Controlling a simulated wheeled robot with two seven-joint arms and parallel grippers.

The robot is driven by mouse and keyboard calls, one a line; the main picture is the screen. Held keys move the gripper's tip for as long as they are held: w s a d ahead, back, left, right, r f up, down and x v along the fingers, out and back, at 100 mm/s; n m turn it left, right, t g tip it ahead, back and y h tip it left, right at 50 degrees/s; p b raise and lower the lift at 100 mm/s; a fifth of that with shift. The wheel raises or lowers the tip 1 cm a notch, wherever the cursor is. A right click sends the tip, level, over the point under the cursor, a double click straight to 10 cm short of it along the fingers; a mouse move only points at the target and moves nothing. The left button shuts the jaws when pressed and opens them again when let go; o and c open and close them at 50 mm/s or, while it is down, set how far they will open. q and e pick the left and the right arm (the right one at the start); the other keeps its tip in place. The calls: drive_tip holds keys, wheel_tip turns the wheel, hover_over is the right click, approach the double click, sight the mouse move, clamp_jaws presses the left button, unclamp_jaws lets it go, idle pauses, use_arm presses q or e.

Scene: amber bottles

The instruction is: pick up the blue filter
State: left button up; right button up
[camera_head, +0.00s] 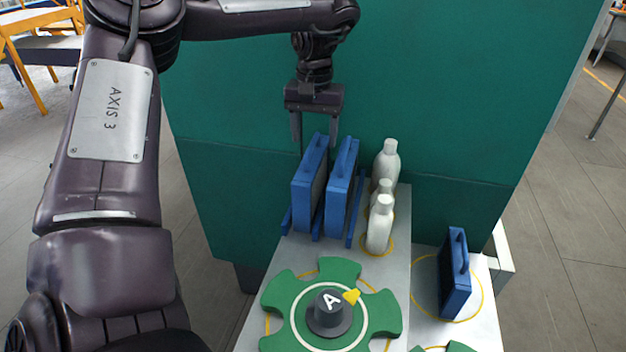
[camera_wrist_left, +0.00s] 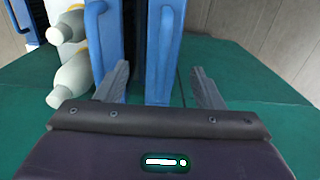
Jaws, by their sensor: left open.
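Two blue filters stand upright side by side in a blue rack: a left one (camera_head: 308,187) and a right one (camera_head: 341,187), each with a handle on top. A third blue filter (camera_head: 456,274) stands apart at the right, inside a yellow ring. My left gripper (camera_head: 315,136) is open and empty, pointing down over the back of the rack. In the left wrist view the left rack filter (camera_wrist_left: 164,50) lies between the open fingers (camera_wrist_left: 161,86), and the other filter (camera_wrist_left: 104,40) is behind the left finger. I see no contact. My right gripper is out of view.
White bottles (camera_head: 379,225) stand close to the right of the rack. A green rotor plate (camera_head: 381,312) marked A lies in front on the grey bench (camera_head: 262,297). A teal panel (camera_head: 440,120) rises close behind the rack and gripper.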

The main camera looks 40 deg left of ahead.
sight(313, 142)
use_arm(q)
drive_tip(key=f, duration=0.1)
drive_tip(key=f+p, duration=0.1)
drive_tip(key=f, duration=0.1)
drive_tip(key=shift+s+f, duration=0.3)
drive_tip(key=shift+s, duration=0.1)
drive_tip(key=shift+f+p, duration=0.3)
drive_tip(key=shift+f, duration=0.05)
drive_tip(key=shift+w+f, duration=0.1)
drive_tip(key=shift+f, duration=0.1)
drive_tip(key=c, duration=1.3)
drive_tip(key=shift+r, duration=0.15)
